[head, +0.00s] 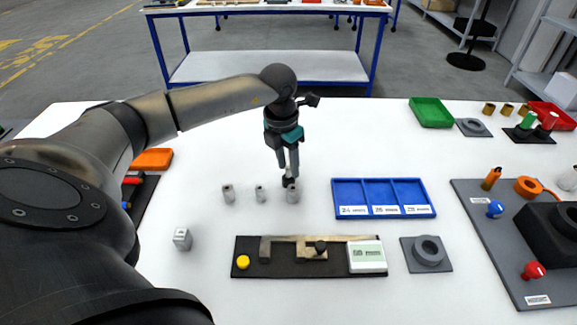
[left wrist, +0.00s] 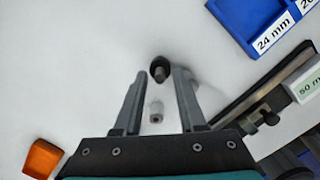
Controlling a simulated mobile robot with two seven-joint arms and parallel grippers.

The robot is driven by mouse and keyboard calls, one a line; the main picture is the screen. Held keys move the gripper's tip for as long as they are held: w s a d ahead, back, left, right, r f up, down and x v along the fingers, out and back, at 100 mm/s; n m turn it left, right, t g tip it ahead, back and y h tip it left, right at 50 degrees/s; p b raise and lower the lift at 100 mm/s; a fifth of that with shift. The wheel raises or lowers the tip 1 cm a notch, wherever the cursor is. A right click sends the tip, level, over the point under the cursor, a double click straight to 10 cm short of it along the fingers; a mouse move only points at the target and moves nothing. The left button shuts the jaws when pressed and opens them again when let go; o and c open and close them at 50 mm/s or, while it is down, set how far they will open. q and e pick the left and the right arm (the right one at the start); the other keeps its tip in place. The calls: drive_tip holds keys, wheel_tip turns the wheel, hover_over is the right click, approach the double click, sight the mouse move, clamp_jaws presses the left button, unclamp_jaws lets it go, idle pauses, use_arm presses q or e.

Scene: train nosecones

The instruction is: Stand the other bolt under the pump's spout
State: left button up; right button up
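Three small grey cylinders stand in a row on the white table in the head view: the left one (head: 228,194), the middle one (head: 260,194) and the right one (head: 292,194). I cannot tell which of them are bolts. My left gripper (head: 288,178) points down just behind the right cylinder. In the left wrist view the open gripper (left wrist: 160,72) has a dark round piece with a grey end (left wrist: 160,72) between its fingertips, with no clear contact. Another grey cylinder (left wrist: 157,112) shows between the fingers. No pump spout is clearly identifiable. My right gripper is out of view.
A blue three-part tray (head: 384,197) lies right of the cylinders. A dark gauge board (head: 315,268) lies in front, beside a grey ring fixture (head: 427,254). A grey panel with knobs (head: 476,245) fills the right side. An orange tray (head: 152,159) lies left.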

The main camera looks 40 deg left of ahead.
use_arm(q)
clamp_jaws()
idle(1.1)
